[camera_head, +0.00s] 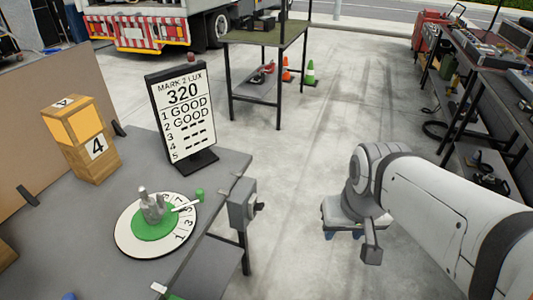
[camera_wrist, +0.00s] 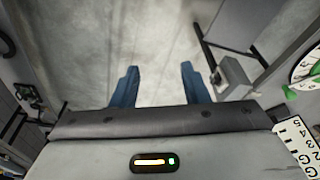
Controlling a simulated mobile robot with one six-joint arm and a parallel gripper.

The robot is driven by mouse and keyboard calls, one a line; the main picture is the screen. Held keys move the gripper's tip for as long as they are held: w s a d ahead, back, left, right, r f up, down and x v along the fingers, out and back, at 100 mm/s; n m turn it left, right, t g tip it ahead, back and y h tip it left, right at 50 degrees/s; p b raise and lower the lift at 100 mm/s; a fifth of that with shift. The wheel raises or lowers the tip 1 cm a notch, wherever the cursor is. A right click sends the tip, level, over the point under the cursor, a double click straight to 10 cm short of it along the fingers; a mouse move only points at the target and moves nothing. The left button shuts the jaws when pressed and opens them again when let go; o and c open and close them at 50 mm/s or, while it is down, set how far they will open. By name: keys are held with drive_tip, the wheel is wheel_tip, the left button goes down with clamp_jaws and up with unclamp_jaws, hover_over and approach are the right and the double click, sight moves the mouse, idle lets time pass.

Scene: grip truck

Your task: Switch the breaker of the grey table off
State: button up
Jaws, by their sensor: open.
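The grey table (camera_head: 225,160) fills the left of the head view. The breaker (camera_head: 241,204), a grey box with a dark lever on its right side, is fixed at the table's right edge. It also shows in the wrist view (camera_wrist: 234,76), right of my fingers. The lever's exact position is too small to tell. My gripper (camera_head: 343,236) hangs over bare floor to the right of the breaker, apart from it. In the wrist view its two blue fingers (camera_wrist: 159,70) are spread, with nothing between them.
On the table stand a display sign (camera_head: 183,115), a wooden block numbered 4 (camera_head: 90,155) and a round numbered dial (camera_head: 125,238) with a green centre. A green-topped table (camera_head: 265,35) stands behind. A long workbench (camera_head: 490,75) lines the right. The floor between is clear.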

drive_tip(key=shift+o, duration=0.7)
drive_tip(key=w+a+f+m+g+y+b, duration=0.1)
drive_tip(key=a+f+m+g+y+b, duration=0.2)
drive_tip(key=f, duration=0.7)
drive_tip(key=a+m+y+b, duration=0.1)
drive_tip(key=a+m+b, duration=0.1)
drive_tip(key=a+b, duration=0.1)
drive_tip(key=shift+w+f+b, duration=0.15)
drive_tip(key=shift+w+b, duration=0.25)
drive_tip(key=shift+b, duration=0.5)
drive_tip(key=m+t+y+b, duration=0.7)
drive_tip(key=m+y+b, duration=0.6)
drive_tip(key=m+b, duration=0.3)
approach(263, 207)
drive_tip(key=a+m, duration=0.1)
drive_tip(key=a, duration=0.1)
drive_tip(key=x, duration=0.7)
drive_tip(key=shift+w+b, duration=0.4)
drive_tip(key=shift+w, duration=0.05)
drive_tip(key=shift+c, duration=0.2)
